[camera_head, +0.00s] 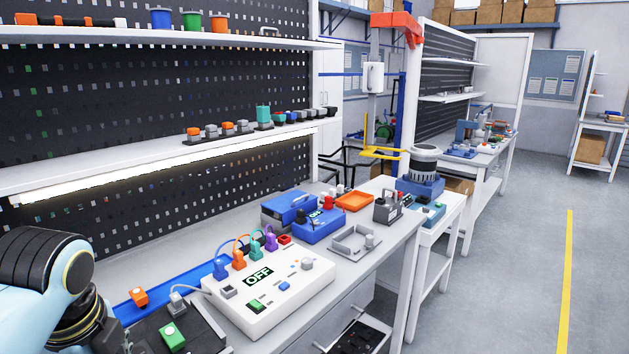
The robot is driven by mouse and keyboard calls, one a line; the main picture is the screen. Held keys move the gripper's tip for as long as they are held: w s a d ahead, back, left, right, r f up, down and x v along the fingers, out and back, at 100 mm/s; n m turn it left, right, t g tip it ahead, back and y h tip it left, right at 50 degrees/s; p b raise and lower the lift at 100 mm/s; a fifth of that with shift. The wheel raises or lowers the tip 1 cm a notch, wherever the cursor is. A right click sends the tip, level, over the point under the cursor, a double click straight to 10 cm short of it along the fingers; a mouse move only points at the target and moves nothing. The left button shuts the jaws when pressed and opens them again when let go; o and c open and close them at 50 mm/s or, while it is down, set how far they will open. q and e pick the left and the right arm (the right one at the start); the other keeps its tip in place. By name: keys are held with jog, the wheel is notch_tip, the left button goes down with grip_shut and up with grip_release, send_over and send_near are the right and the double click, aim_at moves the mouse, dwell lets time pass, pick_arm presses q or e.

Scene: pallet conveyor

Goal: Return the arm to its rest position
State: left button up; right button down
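My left arm (45,272), light blue with black joints, comes in at the lower left corner, beside the front of the workbench. Its gripper does not show; only arm links and joints are in the picture. My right arm and its gripper are not in view. The workbench (385,250) runs from the lower left toward the middle.
A white control box (305,290) with an OFF display stands on the bench near the arm. Blue cases (318,226), an orange tray (354,201) and a grey frame (355,242) stand farther back. Shelves (160,160) rise behind. The floor (510,270) at right is clear.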

pick_arm(q)
jog(key=s+d+r+n+t, duration=0.1)
jog(key=s+d+r+n, duration=0.1)
jog(key=s+n, duration=1.5)
notch_tip(320, 180, down, 40)
jog(key=s+a+g+h+b, duration=0.1)
jog(key=s+a+b, duration=0.15)
jog(key=b, duration=1.05)
jog(key=s+f+b, duration=0.5)
jog(key=s+f, duration=0.4)
jog(key=f, duration=0.4)
jog(key=s+a+f+n+g+b, duration=0.1)
jog(key=s+f+b, duration=0.4)
jog(key=s+f, duration=0.4)
notch_tip(320, 180, down, 4)
jog(key=shift+s+r, duration=0.1)
jog(key=shift+s, duration=0.1)
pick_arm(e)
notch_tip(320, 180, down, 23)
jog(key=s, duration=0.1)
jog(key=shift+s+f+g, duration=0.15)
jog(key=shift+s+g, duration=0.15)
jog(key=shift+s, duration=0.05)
pick_arm(q)
jog(key=shift+g, duration=0.3)
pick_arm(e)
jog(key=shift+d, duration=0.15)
